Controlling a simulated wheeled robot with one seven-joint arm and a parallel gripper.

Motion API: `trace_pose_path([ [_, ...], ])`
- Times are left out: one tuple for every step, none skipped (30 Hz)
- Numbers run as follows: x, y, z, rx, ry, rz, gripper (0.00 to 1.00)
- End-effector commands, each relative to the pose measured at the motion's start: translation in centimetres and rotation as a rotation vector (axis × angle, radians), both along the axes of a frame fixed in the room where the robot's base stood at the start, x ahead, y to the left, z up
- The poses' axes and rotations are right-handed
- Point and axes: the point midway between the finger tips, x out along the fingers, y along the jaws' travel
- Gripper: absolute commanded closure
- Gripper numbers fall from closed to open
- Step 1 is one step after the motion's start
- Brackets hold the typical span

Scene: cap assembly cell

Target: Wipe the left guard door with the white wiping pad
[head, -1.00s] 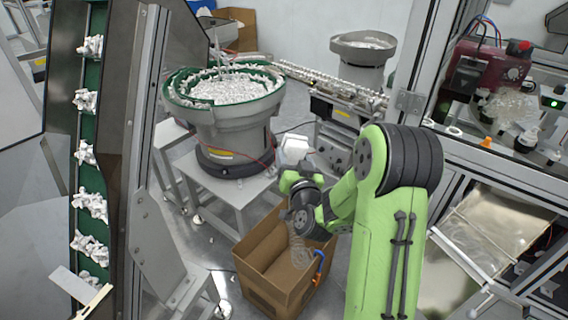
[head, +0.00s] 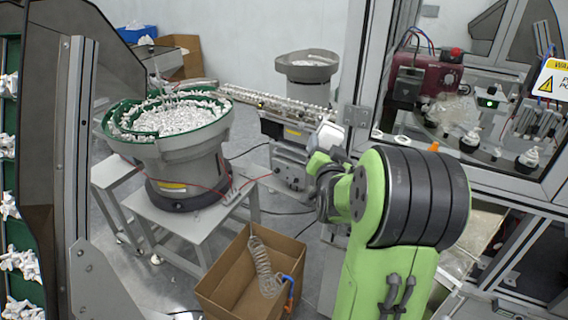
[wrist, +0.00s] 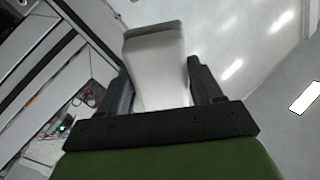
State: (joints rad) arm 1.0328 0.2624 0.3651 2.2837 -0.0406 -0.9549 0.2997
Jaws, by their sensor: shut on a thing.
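The white wiping pad (wrist: 158,75) sits between the two fingers of my gripper (wrist: 160,85) in the wrist view. It is a pale block with a grey band at its far end, and it sticks out beyond the fingers. In the head view the pad (head: 331,136) shows as a small whitish patch at the end of my arm, beside the machine's left upright. My gripper is partly hidden there by my arm. A metal-framed enclosure with a hinge (head: 356,116) stands right of it. I cannot tell which panel is the left guard door. The pad appears apart from the frame.
A bowl feeder (head: 178,165) full of white parts stands on a table at left, with a linear track leading right. A cardboard box (head: 222,290) holding a coiled hose is on the floor. A green conveyor (head: 8,150) runs along the left edge.

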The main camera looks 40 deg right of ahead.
Motion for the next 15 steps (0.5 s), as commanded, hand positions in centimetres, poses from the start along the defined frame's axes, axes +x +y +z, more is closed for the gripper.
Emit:
trace_pose_path([
  [-2.0, -2.1, 1.0, 0.001, -0.011, -0.057, 0.68],
  [-3.1, -3.1, 1.5, 0.006, -0.016, -0.085, 0.68],
  [-4.5, -4.3, 2.2, 0.012, -0.021, -0.123, 0.68],
  [-5.7, -5.3, 2.8, 0.017, -0.026, -0.153, 0.68],
  [-7.0, -6.2, 3.3, 0.022, -0.032, -0.182, 0.68],
  [-8.6, -7.2, 4.1, 0.027, -0.037, -0.221, 0.68],
  [-9.8, -7.9, 4.6, 0.031, -0.042, -0.249, 0.68],
  [-11.1, -8.5, 5.1, 0.036, -0.048, -0.277, 0.68],
  [-12.6, -9.3, 5.8, 0.039, -0.053, -0.312, 0.68],
  [-13.7, -9.7, 6.2, 0.044, -0.056, -0.336, 0.68],
  [-14.7, -10.1, 6.6, 0.047, -0.060, -0.358, 0.68],
  [-15.8, -10.5, 7.1, 0.050, -0.065, -0.383, 0.68],
  [-16.6, -10.7, 7.4, 0.052, -0.069, -0.399, 0.68],
  [-17.2, -10.9, 7.6, 0.055, -0.071, -0.412, 0.68],
  [-17.8, -11.0, 7.8, 0.058, -0.073, -0.425, 0.68],
])
